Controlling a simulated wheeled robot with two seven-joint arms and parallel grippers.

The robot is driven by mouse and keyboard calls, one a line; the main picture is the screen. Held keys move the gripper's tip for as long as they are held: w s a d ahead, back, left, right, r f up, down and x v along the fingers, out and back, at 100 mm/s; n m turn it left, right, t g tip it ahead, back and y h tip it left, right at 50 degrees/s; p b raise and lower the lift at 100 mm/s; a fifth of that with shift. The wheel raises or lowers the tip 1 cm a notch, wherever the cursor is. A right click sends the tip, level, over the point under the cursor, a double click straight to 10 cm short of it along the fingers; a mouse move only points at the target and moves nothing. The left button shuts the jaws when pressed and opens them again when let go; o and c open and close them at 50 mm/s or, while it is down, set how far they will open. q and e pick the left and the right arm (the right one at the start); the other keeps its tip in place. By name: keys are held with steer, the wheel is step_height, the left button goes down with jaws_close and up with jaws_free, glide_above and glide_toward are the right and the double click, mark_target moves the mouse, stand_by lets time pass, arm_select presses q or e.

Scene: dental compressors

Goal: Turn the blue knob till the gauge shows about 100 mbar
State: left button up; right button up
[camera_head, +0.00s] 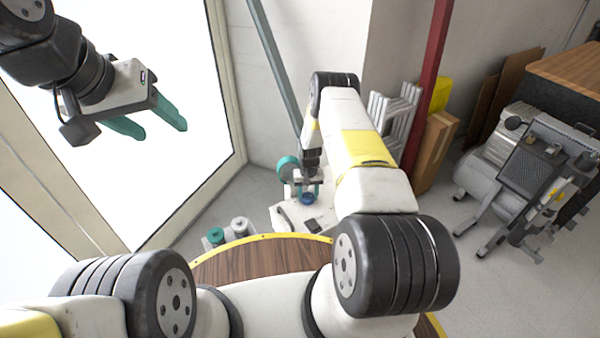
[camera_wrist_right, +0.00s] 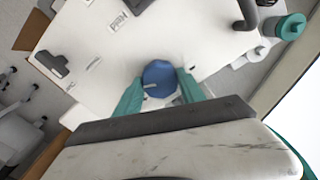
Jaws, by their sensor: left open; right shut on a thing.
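The blue knob (camera_wrist_right: 160,78) sits on the white panel of the machine (camera_wrist_right: 110,65), with a pale pointer mark on its lower left side. My right gripper (camera_wrist_right: 159,88) has its two green fingers closed on both sides of the knob. In the head view the knob (camera_head: 307,198) shows small below my right gripper (camera_head: 306,188), partly hidden by it. My left gripper (camera_head: 155,125) is open and empty, raised at the upper left in front of the bright window. I cannot make out a gauge reading in either view.
Green-topped canisters (camera_head: 228,231) stand left of the machine on the floor. A grey compressor (camera_head: 520,170) stands at the right near a wooden-topped cabinet (camera_head: 570,70). A red post (camera_head: 428,85) and a cardboard box (camera_head: 434,150) stand behind my right arm. Floor at the right front is clear.

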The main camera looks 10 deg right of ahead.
steer(key=n, duration=0.7)
steer(key=shift+n, duration=0.3)
steer(key=n, duration=0.3)
steer(key=shift+n, duration=2.3)
steer(key=o, duration=1.4)
